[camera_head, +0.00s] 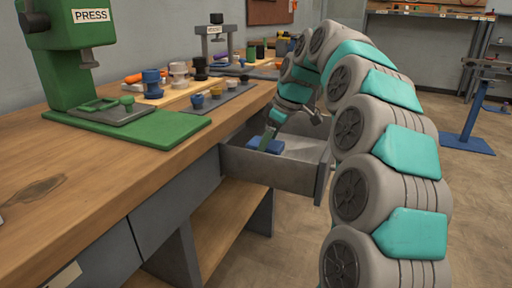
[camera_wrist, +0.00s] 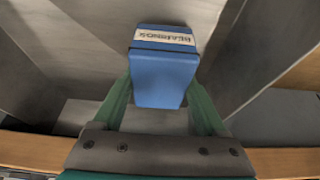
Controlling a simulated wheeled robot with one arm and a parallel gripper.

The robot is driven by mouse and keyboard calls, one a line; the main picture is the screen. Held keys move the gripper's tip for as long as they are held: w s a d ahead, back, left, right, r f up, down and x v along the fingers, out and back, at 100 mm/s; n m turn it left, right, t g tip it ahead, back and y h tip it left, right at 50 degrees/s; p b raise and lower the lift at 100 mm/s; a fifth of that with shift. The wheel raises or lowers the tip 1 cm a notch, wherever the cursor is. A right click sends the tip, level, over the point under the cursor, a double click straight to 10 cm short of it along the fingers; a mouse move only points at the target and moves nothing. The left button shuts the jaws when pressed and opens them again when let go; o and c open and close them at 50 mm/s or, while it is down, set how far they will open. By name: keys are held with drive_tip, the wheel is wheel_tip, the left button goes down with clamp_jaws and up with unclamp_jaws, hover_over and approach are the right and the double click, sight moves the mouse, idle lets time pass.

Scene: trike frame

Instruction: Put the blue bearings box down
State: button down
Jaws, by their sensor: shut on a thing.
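The blue bearings box (camera_wrist: 162,78) is between the two green fingers of my gripper (camera_wrist: 160,100) in the wrist view, its white label reading upside down. My gripper is shut on it. In the head view the blue box (camera_head: 267,145) is at the end of my gripper (camera_head: 268,138), inside the open grey drawer (camera_head: 285,172) under the workbench. I cannot tell whether the box touches the drawer floor.
The wooden workbench (camera_head: 110,190) carries a green press (camera_head: 75,60) and several coloured parts on boards. The drawer's walls surround my gripper. A blue-based stand (camera_head: 467,143) is on the floor at the right.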

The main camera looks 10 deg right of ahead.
sight(259, 141)
drive_tip(key=shift+w+a+f, duration=0.1)
drive_tip(key=shift+w+a, duration=0.35)
drive_tip(key=shift+a, duration=0.15)
drive_tip(key=shift+w+a, duration=0.4)
drive_tip(key=shift+a, duration=0.2)
drive_tip(key=shift+f, duration=0.5)
drive_tip(key=shift+f, duration=0.1)
unclamp_jaws()
drive_tip(key=v, duration=0.9)
drive_tip(key=shift+w, duration=0.1)
drive_tip(key=shift+p+v, duration=1.05)
drive_tip(key=shift+v, duration=0.6)
drive_tip(key=shift+a, duration=0.1)
